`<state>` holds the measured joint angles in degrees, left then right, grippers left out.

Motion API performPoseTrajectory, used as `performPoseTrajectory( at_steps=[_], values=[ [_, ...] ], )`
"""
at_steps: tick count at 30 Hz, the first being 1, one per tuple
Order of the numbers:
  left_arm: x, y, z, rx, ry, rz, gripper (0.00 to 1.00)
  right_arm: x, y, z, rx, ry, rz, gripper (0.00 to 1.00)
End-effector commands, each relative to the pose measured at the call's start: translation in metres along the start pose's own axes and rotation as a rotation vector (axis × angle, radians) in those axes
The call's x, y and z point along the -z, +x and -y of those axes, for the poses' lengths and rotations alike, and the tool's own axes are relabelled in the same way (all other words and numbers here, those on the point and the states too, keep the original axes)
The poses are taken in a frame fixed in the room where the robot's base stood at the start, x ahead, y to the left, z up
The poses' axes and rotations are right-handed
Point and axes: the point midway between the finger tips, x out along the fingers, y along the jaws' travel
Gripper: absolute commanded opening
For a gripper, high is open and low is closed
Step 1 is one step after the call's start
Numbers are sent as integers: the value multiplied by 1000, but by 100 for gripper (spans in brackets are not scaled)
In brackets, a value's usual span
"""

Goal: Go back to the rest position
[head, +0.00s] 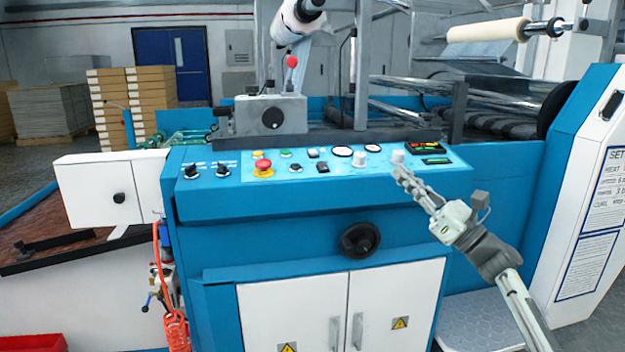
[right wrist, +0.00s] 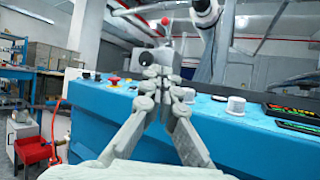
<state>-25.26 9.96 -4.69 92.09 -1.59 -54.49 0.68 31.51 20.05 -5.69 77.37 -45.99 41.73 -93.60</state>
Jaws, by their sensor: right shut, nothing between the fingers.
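My right gripper (head: 399,164) is shut and empty. In the head view it points up and left at the right part of the blue control panel (head: 330,184), with its tips close to a white knob (head: 397,156). I cannot tell whether the tips touch that knob. In the right wrist view the shut fingers (right wrist: 162,72) stand in front of the blue machine, and a white knob (right wrist: 236,105) shows to their right, clear of them. My left gripper is not in view.
The blue laminating machine (head: 290,240) fills the middle, with a red emergency button (head: 263,168) and a black handwheel (head: 360,240). A white and blue cabinet (head: 590,200) stands close on the right. Film rolls (head: 488,31) hang above. A red bin (head: 33,343) is at lower left.

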Motion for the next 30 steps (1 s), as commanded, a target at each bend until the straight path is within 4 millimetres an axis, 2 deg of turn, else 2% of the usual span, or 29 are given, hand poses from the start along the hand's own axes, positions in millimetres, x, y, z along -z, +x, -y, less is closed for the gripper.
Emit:
performPoseTrajectory(
  at_steps=[1,3,6,9,12,17,22,30],
  values=[
    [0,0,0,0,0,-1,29,-6,-3,34,143,187,40,0],
    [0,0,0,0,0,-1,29,-8,-15,82,342,473,122,0],
    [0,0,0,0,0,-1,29,4,-48,142,609,883,282,0],
    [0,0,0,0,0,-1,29,30,-90,182,846,1251,475,0],
    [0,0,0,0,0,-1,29,61,-129,200,1041,1535,670,0],
    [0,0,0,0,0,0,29,108,-182,202,1299,1851,974,0],
    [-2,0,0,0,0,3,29,153,-230,179,1552,2053,1300,0],
    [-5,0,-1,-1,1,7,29,238,-303,117,1734,2016,1226,0]
  ],
)
